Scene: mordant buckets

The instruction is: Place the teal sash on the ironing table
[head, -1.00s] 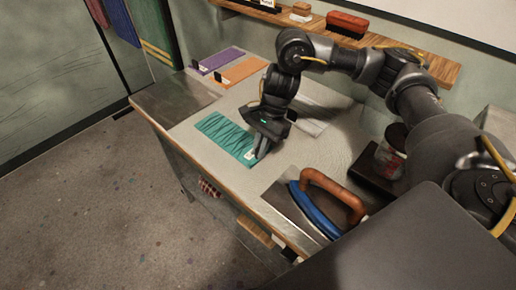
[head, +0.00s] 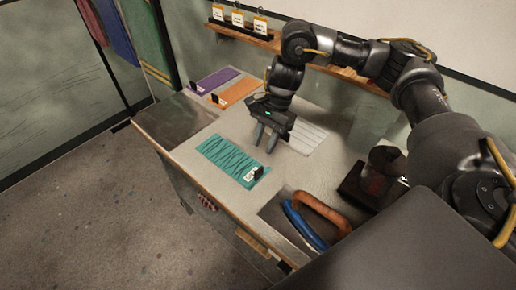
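The teal sash (head: 228,157), a flat strip with dark wavy lines, lies on the pale table top (head: 190,135). A white tag with a black clip (head: 254,175) is at its near right end. My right gripper (head: 265,143) is just beyond the sash's right part, pointing down. Its two fingers are apart with nothing visible between them. Whether the fingertips touch the table I cannot tell. My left gripper is not in view.
A purple strip (head: 214,80) and an orange strip (head: 236,92) lie farther back. A white lined sheet (head: 306,137) lies behind my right gripper. A blue iron with a brown handle (head: 318,210) stands at the front right. A wall shelf (head: 250,38) holds cards.

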